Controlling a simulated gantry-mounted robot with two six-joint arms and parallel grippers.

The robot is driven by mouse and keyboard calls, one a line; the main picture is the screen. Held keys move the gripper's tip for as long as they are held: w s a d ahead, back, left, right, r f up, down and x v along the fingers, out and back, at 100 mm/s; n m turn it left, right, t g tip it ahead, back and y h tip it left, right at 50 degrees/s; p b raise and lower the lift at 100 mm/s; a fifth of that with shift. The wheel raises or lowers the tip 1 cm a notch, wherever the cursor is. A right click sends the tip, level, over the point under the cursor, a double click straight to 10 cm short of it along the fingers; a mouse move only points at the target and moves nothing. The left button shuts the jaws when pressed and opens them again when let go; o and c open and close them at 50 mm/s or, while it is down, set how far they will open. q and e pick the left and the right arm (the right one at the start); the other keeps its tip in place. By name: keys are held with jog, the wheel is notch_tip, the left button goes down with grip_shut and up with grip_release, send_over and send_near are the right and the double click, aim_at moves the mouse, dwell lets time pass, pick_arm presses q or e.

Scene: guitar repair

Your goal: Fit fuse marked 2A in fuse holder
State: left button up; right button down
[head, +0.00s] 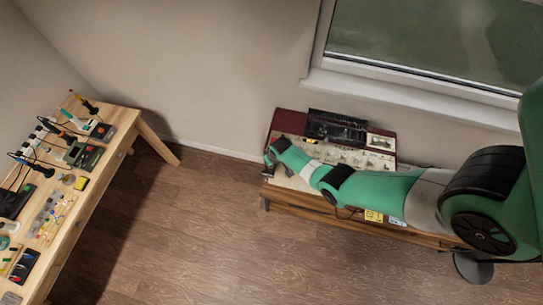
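No fuse marked 2A and no fuse holder can be made out; the small parts are too tiny to tell apart. My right arm comes in from the right over a low wooden bench (300,203). Its far end, with my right gripper (269,166), is at the bench's left end, beside an open dark-red unit (289,121) with a pale inside. The fingers are too small and dark to show whether they are open or shut. Part of the unit is hidden behind the arm. My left gripper is not in view.
A wooden workbench (113,153) at the left holds several tools, devices and small parts. A black panel (336,126) stands at the unit's back. A yellow item (373,215) lies at the low bench's front. The wooden floor (190,235) between the benches is clear.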

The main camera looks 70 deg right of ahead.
jog(key=shift+c, duration=2.4)
grip_release()
